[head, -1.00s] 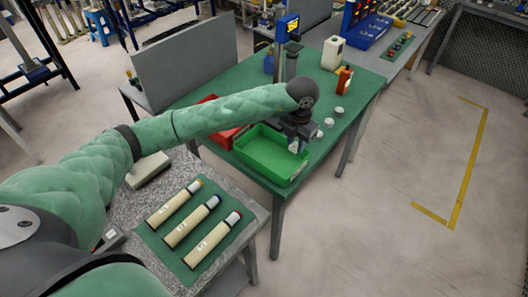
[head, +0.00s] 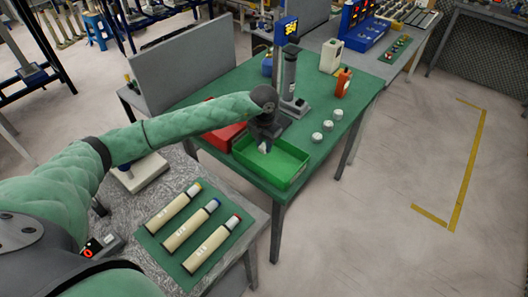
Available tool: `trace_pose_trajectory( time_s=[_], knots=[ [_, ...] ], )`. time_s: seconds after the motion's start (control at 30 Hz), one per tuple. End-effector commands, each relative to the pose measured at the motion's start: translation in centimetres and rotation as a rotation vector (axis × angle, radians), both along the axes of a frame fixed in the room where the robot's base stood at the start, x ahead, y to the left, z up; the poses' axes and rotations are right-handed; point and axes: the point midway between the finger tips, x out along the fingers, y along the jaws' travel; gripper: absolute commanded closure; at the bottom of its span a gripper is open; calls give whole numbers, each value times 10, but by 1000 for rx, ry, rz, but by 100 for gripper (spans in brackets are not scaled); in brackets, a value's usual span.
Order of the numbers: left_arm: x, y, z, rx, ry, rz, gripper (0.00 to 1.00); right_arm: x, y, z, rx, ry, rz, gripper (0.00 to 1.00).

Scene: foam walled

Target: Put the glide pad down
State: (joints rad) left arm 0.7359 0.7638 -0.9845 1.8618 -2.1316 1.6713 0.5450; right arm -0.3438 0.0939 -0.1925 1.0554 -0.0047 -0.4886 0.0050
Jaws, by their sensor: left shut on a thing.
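My left gripper (head: 264,146) is over the left part of the green tray (head: 289,182), pointing down. It is shut on a small whitish thing, the glide pad (head: 263,149), which shows only in part below the fingers. From this view I cannot tell whether the pad touches the tray floor. The tray stands at the near edge of the green table. My right gripper is not in view.
Three white round pieces (head: 328,125) lie in a row right of the tray. A red tray (head: 221,137) sits left of it. A grey post stand (head: 290,80), an orange bottle (head: 343,82) and a white container (head: 331,55) stand behind.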

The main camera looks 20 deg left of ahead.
Motion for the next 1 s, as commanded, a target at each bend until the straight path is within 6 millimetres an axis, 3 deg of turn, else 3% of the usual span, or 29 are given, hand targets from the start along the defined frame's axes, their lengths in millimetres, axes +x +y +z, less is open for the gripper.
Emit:
trace_pose_trajectory(
  time_s=[0.33, 0.8, 0.83, 0.93, 1.0],
  knots=[
    [-1, 0, -39, 0, 1, -1, 99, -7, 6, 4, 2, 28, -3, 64],
    [0, 0, -42, 0, 1, -1, 99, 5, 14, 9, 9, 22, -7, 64],
    [0, 0, -42, 0, 1, -1, 70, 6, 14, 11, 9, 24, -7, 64],
    [0, 0, -41, 0, 1, -1, 52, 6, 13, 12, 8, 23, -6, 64],
    [0, 0, -41, 0, 1, -1, 52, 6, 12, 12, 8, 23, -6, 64]
  ],
)
